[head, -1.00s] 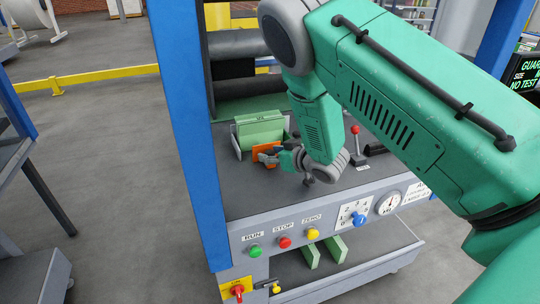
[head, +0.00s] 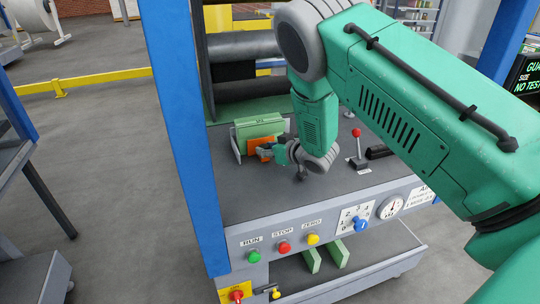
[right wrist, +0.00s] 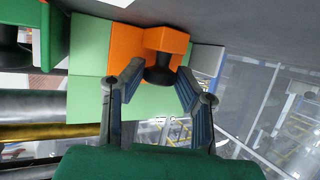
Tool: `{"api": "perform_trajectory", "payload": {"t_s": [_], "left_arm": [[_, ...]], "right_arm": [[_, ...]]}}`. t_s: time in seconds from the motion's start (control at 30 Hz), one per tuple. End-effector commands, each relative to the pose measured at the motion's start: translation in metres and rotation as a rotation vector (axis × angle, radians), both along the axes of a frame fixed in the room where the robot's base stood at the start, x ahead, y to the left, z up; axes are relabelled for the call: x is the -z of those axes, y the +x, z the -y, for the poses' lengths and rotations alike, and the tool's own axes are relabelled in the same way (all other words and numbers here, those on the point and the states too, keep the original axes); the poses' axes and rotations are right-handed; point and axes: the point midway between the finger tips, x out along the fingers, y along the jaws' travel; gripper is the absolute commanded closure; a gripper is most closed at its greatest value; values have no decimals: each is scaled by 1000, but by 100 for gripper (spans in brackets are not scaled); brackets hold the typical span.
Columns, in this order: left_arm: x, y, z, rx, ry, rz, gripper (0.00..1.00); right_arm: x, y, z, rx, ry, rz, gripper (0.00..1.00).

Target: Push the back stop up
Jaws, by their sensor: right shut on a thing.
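The orange back stop (head: 260,143) stands on the grey machine top, close against the near side of the light green stack (head: 258,126). In the right wrist view the orange block (right wrist: 127,45) carries a dark round knob (right wrist: 160,68). My right gripper (head: 267,152) is at its near side, with its fingers (right wrist: 160,82) closed around the knob, one on each side. The fingers and wrist hide part of the block in the head view. The light green stack (right wrist: 90,45) lies beyond the block in the wrist view. My left gripper is not in view.
A red-knobbed lever (head: 356,145) and a black handle stand right of my wrist. The front panel has RUN, STOP and ZERO buttons (head: 285,247) and a blue dial (head: 361,225). A blue post (head: 183,140) rises at the left. The machine top in front is clear.

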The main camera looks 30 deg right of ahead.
Motion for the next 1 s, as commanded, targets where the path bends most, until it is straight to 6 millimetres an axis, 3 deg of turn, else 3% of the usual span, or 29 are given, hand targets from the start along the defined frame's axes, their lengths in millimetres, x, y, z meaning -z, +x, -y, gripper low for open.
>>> {"api": "perform_trajectory", "payload": {"t_s": [0.2, 0.23, 0.77, 1.0], "left_arm": [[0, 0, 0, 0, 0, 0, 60], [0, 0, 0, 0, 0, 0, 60], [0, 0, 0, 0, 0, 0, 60], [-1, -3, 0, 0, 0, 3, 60]], "right_arm": [[-4, 1, -1, -1, -1, 6, 100], [-4, 1, -1, -1, -1, 6, 66], [0, 0, 1, 2, 0, 0, 65], [-10, -23, 5, 5, 1, -1, 65]]}}
